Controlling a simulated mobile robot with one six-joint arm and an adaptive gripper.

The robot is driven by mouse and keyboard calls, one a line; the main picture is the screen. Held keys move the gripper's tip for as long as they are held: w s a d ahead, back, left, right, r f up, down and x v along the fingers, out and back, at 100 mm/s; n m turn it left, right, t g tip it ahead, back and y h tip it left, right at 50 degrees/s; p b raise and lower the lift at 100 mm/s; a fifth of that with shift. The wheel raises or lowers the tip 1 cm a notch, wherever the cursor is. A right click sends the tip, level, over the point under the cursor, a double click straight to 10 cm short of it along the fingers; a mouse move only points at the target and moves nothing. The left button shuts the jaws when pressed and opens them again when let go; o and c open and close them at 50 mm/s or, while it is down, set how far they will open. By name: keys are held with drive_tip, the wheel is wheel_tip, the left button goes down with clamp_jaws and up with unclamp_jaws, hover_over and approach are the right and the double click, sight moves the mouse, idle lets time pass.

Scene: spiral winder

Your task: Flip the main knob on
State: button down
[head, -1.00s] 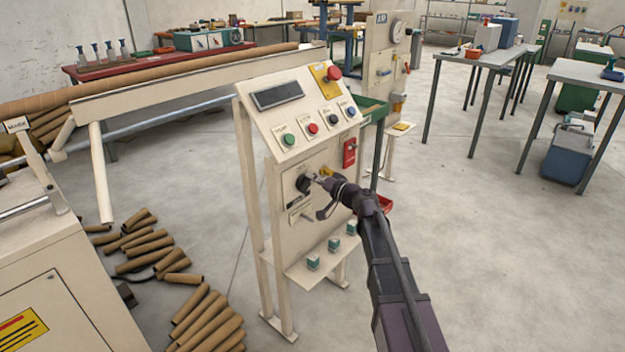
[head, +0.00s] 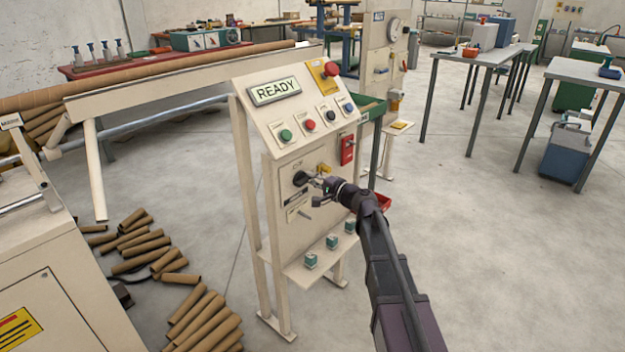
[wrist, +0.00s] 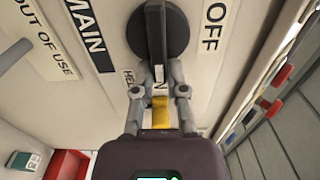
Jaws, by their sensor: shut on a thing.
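The main knob is a black round dial with a bar handle, on the front of the cream control panel (head: 283,222). In the head view the knob (head: 300,178) shows just left of my gripper (head: 311,180). In the wrist view the knob (wrist: 176,32) sits at top centre, beside the MAIN label (wrist: 86,35) and the OFF label (wrist: 214,25). My gripper (wrist: 158,72) is shut on the end of its bar. The bar points down toward a label partly hidden by the fingers, with an "N" showing. The panel display (head: 275,92) reads READY.
Green, red and black buttons and a red emergency stop (head: 331,69) are on the sloped panel top. A red switch (head: 347,149) is right of the knob. A shelf (head: 318,268) with small teal blocks juts out below. Cardboard tubes (head: 205,322) lie on the floor at left.

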drive_tip(key=shift+a, duration=0.15)
drive_tip(key=c, duration=0.7)
unclamp_jaws()
drive_tip(key=shift+v, duration=6)
